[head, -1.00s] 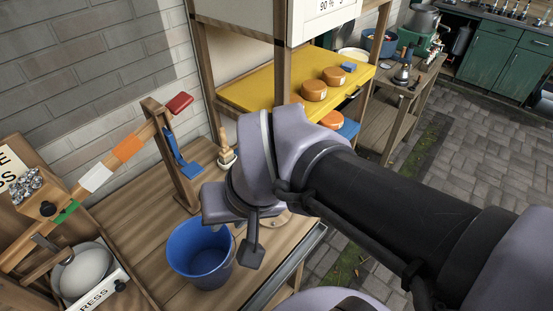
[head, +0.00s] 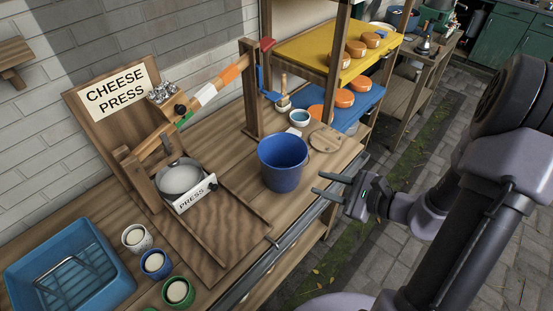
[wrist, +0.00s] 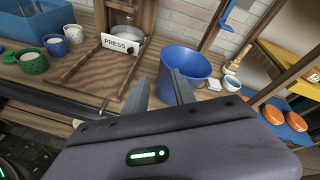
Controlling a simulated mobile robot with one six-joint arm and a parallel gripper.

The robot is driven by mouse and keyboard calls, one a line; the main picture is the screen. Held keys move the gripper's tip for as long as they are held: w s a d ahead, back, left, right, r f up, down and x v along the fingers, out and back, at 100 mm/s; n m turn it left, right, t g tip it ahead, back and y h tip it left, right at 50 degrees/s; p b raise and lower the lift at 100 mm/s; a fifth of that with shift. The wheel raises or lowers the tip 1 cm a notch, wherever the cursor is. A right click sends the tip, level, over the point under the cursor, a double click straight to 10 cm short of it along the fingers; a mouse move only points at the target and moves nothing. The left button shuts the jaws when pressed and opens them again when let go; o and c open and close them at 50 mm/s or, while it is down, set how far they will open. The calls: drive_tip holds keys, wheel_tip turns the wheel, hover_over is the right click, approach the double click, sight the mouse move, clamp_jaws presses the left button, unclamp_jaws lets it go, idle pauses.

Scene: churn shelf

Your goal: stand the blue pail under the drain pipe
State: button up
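The blue pail (head: 283,165) stands upright on the wooden bench, right of the cheese press (head: 180,180). It looks empty in the wrist view (wrist: 186,62). My gripper (head: 318,184) is open and empty, with its two fingers pointing left toward the pail, at the bench's front edge. In the wrist view the fingers (wrist: 160,85) are spread, with the pail just beyond the right one; I see no contact. A sloping wooden draining board (head: 215,235) runs forward from the press, with a small grey piece at its front corner. I cannot clearly make out a drain pipe.
A blue basin (head: 75,270) and several small cups (head: 155,263) stand at the left. A small bowl (head: 299,118), brush (head: 283,100) and round wooden board (head: 325,139) lie behind the pail. Shelves with orange cheeses (head: 345,98) rise to the right. A rail runs along the bench front.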

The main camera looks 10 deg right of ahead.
sight(273, 167)
drive_tip(key=b+x, duration=0.1)
drive_tip(key=x, duration=0.7)
drive_tip(key=b+x, duration=0.1)
drive_tip(key=x, duration=0.8)
drive_tip(key=shift+w+f+b, duration=0.25)
drive_tip(key=shift+w+b, duration=0.1)
drive_tip(key=shift+b, duration=0.05)
drive_tip(key=c, duration=0.7)
drive_tip(key=shift+s, duration=0.1)
